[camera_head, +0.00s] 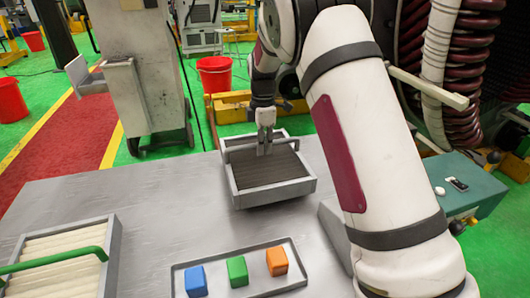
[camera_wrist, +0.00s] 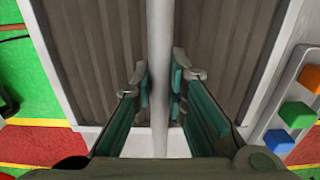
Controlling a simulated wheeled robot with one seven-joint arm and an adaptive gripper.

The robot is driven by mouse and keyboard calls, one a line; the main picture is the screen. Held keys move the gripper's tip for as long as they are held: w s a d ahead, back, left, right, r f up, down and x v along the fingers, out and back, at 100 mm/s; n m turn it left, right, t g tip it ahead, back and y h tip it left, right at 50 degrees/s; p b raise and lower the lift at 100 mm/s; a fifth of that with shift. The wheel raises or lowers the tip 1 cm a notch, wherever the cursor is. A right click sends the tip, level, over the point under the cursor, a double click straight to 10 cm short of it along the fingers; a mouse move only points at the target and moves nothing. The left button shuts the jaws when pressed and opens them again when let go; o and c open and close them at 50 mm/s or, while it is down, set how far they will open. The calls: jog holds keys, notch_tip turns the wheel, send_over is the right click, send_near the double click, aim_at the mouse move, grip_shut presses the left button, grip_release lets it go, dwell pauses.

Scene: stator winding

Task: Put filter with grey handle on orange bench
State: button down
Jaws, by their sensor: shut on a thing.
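The filter with the grey handle has a light grey frame (camera_head: 309,186) and dark brown pleats. It is at the far edge of the grey table in the head view. Its grey handle (camera_head: 240,147) runs across the top. My gripper (camera_head: 265,150) reaches down from above and is shut on the handle near its middle. In the wrist view the handle (camera_wrist: 160,50) runs between the two teal finger pads (camera_wrist: 160,92). I cannot tell whether the filter's underside touches the table. No orange bench is clearly seen.
A filter with a green handle (camera_head: 62,260) lies on the grey table (camera_head: 160,205) at front left. A tray (camera_head: 178,285) holds blue, green and orange cubes. A yellow-orange low structure (camera_head: 232,108) and a red bucket (camera_head: 214,75) stand behind the table. A grey machine column stands at the back left.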

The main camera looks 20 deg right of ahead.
aim_at(264, 159)
jog(key=shift+s+d+f, duration=0.15)
jog(key=shift+f, duration=0.05)
jog(key=shift+f+p, duration=0.35)
jog(key=shift+f, duration=1.2)
jog(key=c, duration=1.6)
grip_release()
jog(key=shift+f, duration=0.2)
jog(key=shift+r, duration=0.1)
